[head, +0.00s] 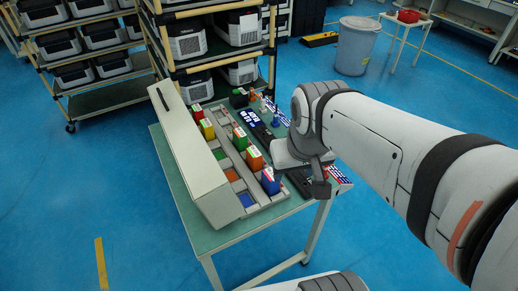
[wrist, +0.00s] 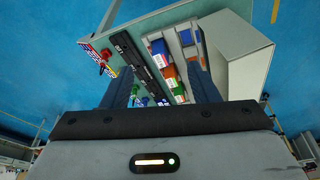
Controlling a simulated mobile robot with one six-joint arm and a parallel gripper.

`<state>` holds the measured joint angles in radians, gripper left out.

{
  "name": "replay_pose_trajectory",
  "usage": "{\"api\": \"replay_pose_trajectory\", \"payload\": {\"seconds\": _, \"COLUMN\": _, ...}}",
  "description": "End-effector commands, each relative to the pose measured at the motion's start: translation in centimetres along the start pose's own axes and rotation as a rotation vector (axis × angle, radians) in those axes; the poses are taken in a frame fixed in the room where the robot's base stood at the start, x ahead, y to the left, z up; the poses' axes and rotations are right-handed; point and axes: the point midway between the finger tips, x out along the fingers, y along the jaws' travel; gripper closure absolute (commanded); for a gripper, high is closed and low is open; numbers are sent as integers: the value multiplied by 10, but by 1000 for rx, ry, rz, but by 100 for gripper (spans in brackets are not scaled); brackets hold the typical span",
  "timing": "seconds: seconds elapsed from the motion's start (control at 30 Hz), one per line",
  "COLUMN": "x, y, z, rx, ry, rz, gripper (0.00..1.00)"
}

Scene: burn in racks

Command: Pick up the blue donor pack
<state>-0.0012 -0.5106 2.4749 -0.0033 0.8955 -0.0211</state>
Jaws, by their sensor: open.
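The blue donor pack (head: 270,181) stands upright at the near end of a row of coloured packs in the grey rack on the table. In the wrist view the blue pack (wrist: 158,48) shows between the fingers, some way beyond them. My gripper (head: 319,186) is to the right of the pack in the head view, above the table's right side, open and apart from it. Both fingers of my gripper (wrist: 162,70) show spread in the wrist view with nothing held.
An orange pack (head: 254,158) and a green pack (head: 240,138) stand behind the blue one. Yellow (head: 207,128) and red (head: 197,114) packs are farther back. A tall grey housing (head: 188,145) flanks the rack's left. Shelving (head: 205,60) stands behind the table (head: 215,240).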

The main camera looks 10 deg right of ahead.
Motion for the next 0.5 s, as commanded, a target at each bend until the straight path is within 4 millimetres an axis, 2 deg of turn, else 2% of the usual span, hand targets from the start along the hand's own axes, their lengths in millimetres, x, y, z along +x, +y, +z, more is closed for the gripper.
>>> {"api": "replay_pose_trajectory", "payload": {"seconds": 0.1, "x": 25, "y": 6, "z": -22, "rx": -27, "ry": -42, "rz": 0, "gripper": 38}}
{"api": "replay_pose_trajectory", "payload": {"seconds": 0.27, "x": 72, "y": 8, "z": -61, "rx": -93, "ry": -107, "rz": -7, "gripper": 38}}
{"api": "replay_pose_trajectory", "payload": {"seconds": 0.5, "x": 162, "y": 10, "z": -110, "rx": -193, "ry": -200, "rz": -25, "gripper": 38}}
